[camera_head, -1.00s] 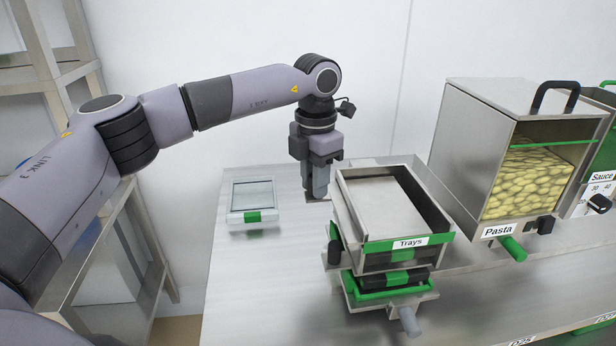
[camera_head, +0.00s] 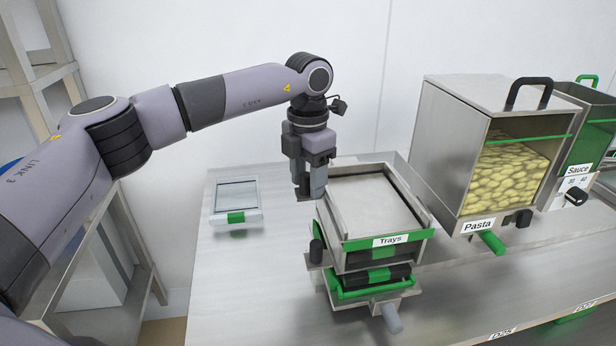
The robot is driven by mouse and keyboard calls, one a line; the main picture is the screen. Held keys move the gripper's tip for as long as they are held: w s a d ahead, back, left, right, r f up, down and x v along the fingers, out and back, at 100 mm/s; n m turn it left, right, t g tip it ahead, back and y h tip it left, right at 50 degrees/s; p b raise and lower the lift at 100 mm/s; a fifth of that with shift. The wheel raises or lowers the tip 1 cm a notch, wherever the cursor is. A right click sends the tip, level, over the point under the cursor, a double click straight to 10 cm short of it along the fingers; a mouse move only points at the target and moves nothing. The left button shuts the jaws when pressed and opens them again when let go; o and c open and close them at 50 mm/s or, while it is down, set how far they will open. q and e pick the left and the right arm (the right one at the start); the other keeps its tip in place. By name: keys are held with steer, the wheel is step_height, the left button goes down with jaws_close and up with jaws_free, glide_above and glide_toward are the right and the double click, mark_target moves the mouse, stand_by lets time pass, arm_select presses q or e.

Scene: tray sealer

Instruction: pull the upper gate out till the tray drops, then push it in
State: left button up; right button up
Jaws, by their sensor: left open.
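The tray dispenser (camera_head: 352,262) is a metal box labelled "Trays" on the bench, with a pale tray surface (camera_head: 372,204) in its open top. Below its box, a black bar with a green middle (camera_head: 377,277) and a green bar (camera_head: 372,290) show at the front. A dark knob (camera_head: 317,250) sticks up at its left side, and a grey handle (camera_head: 392,318) points out below. I cannot tell which part is the upper gate. My left gripper (camera_head: 311,194) points down, open and empty, beside the dispenser's back left corner. My right gripper is not in view.
A glass-topped scale-like device (camera_head: 237,200) with a green front patch lies left on the bench. The pasta hopper (camera_head: 447,140) and the sauce hopper (camera_head: 582,140) stand to the right. Bare bench (camera_head: 240,290) lies front left. A shelf stands at the far left.

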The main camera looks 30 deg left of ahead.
arm_select(q)
step_height(320, 180, up, 7)
steer(key=shift+r, duration=0.1)
stand_by(0.3)
steer(key=shift+s, duration=0.1)
stand_by(0.3)
